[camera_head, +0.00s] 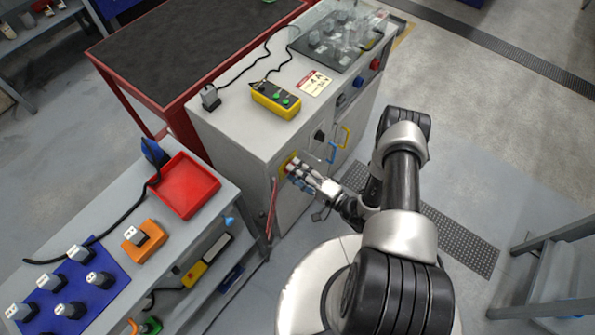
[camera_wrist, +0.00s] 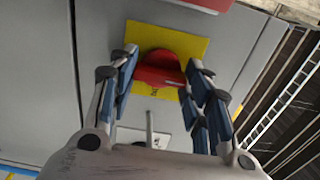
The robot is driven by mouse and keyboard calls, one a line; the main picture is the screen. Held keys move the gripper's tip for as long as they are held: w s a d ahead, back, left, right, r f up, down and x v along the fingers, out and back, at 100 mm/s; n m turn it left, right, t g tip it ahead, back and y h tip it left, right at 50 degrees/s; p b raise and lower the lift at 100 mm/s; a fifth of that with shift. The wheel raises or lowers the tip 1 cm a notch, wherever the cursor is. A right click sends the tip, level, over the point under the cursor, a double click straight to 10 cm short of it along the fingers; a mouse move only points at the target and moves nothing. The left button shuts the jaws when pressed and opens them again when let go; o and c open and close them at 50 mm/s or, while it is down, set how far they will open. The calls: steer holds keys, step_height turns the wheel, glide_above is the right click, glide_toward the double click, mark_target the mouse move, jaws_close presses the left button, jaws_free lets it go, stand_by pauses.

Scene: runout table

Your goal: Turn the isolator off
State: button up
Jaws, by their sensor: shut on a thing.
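The isolator is a red rotary handle (camera_wrist: 158,70) on a yellow square plate (camera_wrist: 197,45), fixed to the front of a grey cabinet. In the wrist view the handle lies across the picture between my fingers. My gripper (camera_wrist: 162,62) is shut on the handle, one side's fingers at each end of it. In the head view my gripper (camera_head: 298,173) reaches the cabinet front and covers most of the isolator; a bit of the yellow plate (camera_head: 284,161) shows. The handle's position markings are not readable.
On the grey cabinet (camera_head: 235,128) lie a yellow button pendant (camera_head: 275,100) and a label. A bench with a red tray (camera_head: 185,186) stands left.

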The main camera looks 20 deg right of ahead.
stand_by(0.4)
steer(key=o, duration=1.1)
steer(key=shift+s+d, duration=0.1)
steer(key=v, duration=1.1)
steer(key=shift+s+d, duration=0.2)
steer(key=shift+s, duration=0.1)
steer(key=shift+r, duration=0.1)
